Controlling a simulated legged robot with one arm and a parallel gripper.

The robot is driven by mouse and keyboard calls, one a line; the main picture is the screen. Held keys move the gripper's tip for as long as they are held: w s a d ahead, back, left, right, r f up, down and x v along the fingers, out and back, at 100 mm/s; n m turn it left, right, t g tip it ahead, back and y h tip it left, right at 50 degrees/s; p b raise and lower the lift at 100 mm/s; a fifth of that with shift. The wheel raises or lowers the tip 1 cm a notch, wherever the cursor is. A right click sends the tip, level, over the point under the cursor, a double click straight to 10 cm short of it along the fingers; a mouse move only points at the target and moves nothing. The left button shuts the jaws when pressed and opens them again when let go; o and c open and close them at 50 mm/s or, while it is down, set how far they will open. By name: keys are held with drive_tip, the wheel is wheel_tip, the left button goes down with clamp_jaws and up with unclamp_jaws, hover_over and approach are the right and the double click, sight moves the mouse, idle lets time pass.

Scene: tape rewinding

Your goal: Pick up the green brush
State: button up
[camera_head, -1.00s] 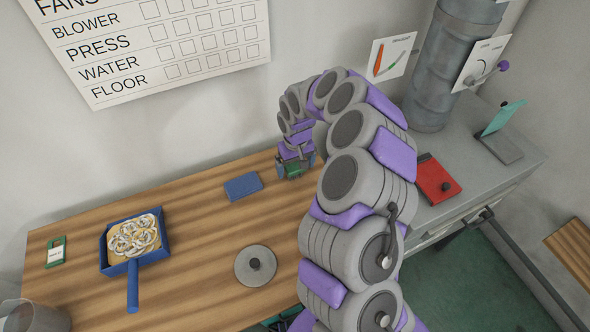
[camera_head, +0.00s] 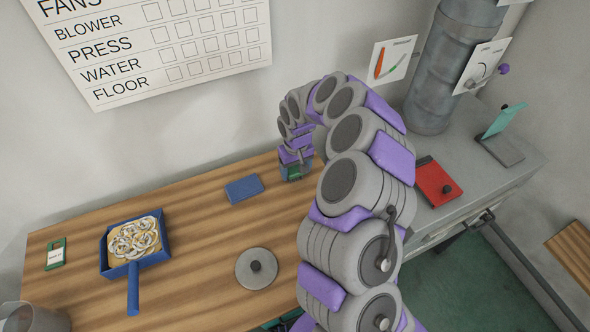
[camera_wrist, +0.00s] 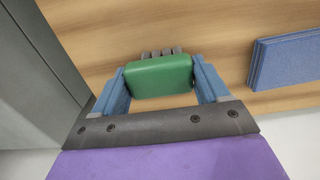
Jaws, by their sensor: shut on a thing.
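The green brush (camera_wrist: 158,76) shows in the wrist view as a green block with dark grey parts at its far edge. My gripper (camera_wrist: 160,82) has a blue finger at each side of the block and is shut on it. In the head view my gripper (camera_head: 295,173) is low over the back right part of the wooden table, and only a little green shows between the fingers. I cannot tell whether the brush touches the table.
A blue block (camera_head: 243,189) lies left of my gripper; it also shows in the wrist view (camera_wrist: 285,62). A blue pan (camera_head: 162,256) with pale rings, a grey lid (camera_head: 256,268) and a green-framed card (camera_head: 56,253) are on the table (camera_head: 205,285). A grey cabinet (camera_head: 470,160) stands at right.

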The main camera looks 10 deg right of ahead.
sight(296, 168)
wheel_tip(296, 168, up, 10)
drive_tip(key=shift+p, duration=1.1)
drive_tip(key=o, duration=0.5)
drive_tip(key=c, duration=0.4)
